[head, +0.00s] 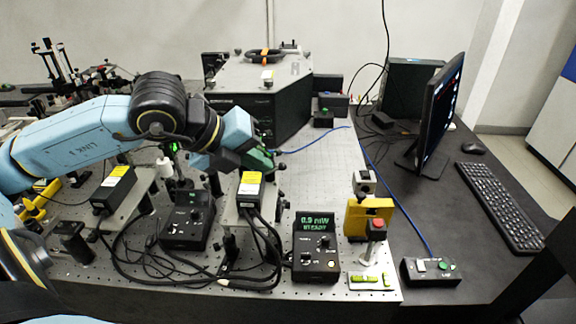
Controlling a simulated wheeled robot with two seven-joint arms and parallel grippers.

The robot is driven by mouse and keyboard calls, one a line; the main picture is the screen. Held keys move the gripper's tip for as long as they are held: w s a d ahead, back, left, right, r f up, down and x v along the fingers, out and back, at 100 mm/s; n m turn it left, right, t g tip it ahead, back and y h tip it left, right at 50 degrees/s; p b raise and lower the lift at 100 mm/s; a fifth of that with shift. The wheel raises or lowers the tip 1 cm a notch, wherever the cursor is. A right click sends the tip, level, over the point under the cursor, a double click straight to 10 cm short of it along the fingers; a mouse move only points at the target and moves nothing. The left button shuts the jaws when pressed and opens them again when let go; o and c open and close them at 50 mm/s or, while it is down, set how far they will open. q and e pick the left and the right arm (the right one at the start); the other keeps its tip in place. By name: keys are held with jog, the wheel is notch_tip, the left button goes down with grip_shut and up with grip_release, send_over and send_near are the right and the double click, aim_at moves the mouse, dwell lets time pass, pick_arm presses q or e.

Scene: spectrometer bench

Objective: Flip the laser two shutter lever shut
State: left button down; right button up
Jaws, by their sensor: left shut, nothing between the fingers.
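My left arm reaches in from the left. My left gripper (261,160) is shut and empty, just behind a black laser box with a yellow label (250,189) on a raised grey platform. A second such box (114,188) sits on another platform to the left. I cannot read which box is laser two. No shutter lever can be made out; the area behind the nearer box is partly covered by my gripper, and I cannot tell whether the fingers touch anything there. My right gripper is not in view.
A control box (316,256) with a lit green readout stands at the front, and another (187,222) to its left. Black cables run between them. A large dark housing (275,105) stands behind my gripper. The perforated bench (325,170) is mostly clear right of it.

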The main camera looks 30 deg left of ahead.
pick_arm(q)
jog(key=shift+w+a+r+n+y, duration=0.15)
jog(key=shift+a+y, duration=0.2)
jog(key=shift+a, duration=0.2)
jog(key=shift+w+a+r+n+y, duration=0.15)
jog(key=shift+a+y, duration=0.2)
jog(key=shift+a, duration=0.2)
jog(key=shift+s, duration=0.1)
jog(key=shift+d+f, duration=0.1)
jog(key=shift+f, duration=0.05)
jog(key=shift+w+d+f+p, duration=0.15)
jog(key=shift+w+f+p, duration=0.1)
jog(key=shift+w+p, duration=0.2)
jog(key=p+x, duration=0.1)
jog(key=x, duration=0.8)
jog(key=shift+p, duration=0.35)
jog(key=shift+s+f, duration=0.1)
